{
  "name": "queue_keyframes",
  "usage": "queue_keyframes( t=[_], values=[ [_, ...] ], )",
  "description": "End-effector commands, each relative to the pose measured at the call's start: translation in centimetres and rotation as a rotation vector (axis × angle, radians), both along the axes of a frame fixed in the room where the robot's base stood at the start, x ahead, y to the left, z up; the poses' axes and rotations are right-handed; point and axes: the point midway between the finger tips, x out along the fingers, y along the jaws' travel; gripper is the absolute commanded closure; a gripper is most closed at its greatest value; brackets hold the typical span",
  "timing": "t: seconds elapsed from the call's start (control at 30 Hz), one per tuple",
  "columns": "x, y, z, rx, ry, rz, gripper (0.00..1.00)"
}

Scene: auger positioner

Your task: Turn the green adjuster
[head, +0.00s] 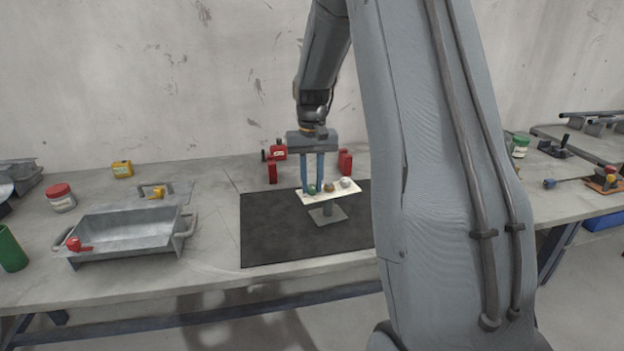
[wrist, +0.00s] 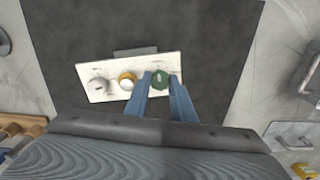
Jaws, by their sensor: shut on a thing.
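The green adjuster (wrist: 160,80) is a round knob at one end of a white panel (wrist: 112,69). In the wrist view it is the rightmost of three knobs. In the head view the green adjuster (head: 312,189) is the leftmost, and the panel (head: 350,193) stands on a short post with a flat foot. My gripper (wrist: 160,83) reaches the panel with its two blue fingers on either side of the green adjuster, shut on it. In the head view my gripper (head: 312,187) points straight down, and its fingers partly hide the knob.
A brown-orange knob (wrist: 127,80) and a white knob (wrist: 97,86) sit beside the green one. A black mat (head: 275,228) lies under the stand. Red blocks (head: 345,161) stand behind it. A metal tray (head: 130,232) is at left. The mat's front is clear.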

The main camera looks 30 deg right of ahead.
Motion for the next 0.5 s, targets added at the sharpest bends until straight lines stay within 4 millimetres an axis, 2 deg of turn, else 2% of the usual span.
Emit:
queue_keyframes(
  t=[0.3, 0.33, 0.4, 0.5],
  values=[
    [0.13, -0.01, 0.09, -0.001, -0.004, 0.01, 1.0],
    [0.13, 0.0, 0.09, -0.001, -0.004, 0.01, 0.73],
    [0.12, 0.01, 0.08, -0.001, -0.003, 0.01, 0.61],
    [0.1, 0.01, 0.06, -0.001, -0.003, 0.009, 0.59]
  ],
)
